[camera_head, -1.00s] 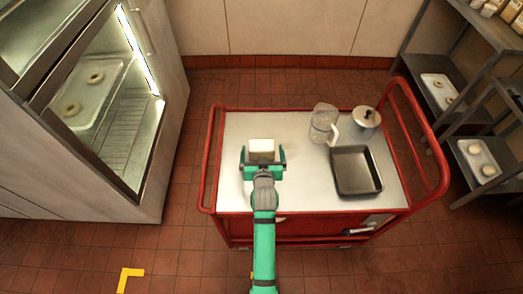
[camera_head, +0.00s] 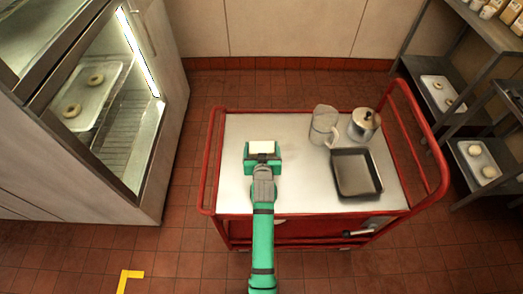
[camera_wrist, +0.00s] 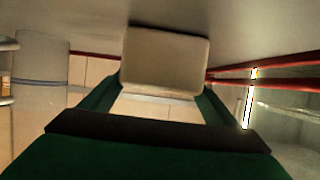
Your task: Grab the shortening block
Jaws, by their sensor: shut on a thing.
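The shortening block (camera_head: 262,147) is a small cream-white block on the left half of the red cart's white top (camera_head: 240,190). My green gripper (camera_head: 262,157) is shut on it, with a finger at either side. In the wrist view the block (camera_wrist: 165,60) sits between the two green fingers (camera_wrist: 163,95) and fills the gap between them. Its lower part is hidden by the gripper in the head view. I cannot tell whether it still touches the cart top.
A clear pitcher (camera_head: 323,125), a lidded metal pot (camera_head: 363,124) and an empty dark pan (camera_head: 355,173) stand on the cart's right half. The cart's red handle rail (camera_head: 430,140) rises at the right. A lit glass-door cabinet (camera_head: 110,110) stands at the left, shelves (camera_head: 480,130) at the right.

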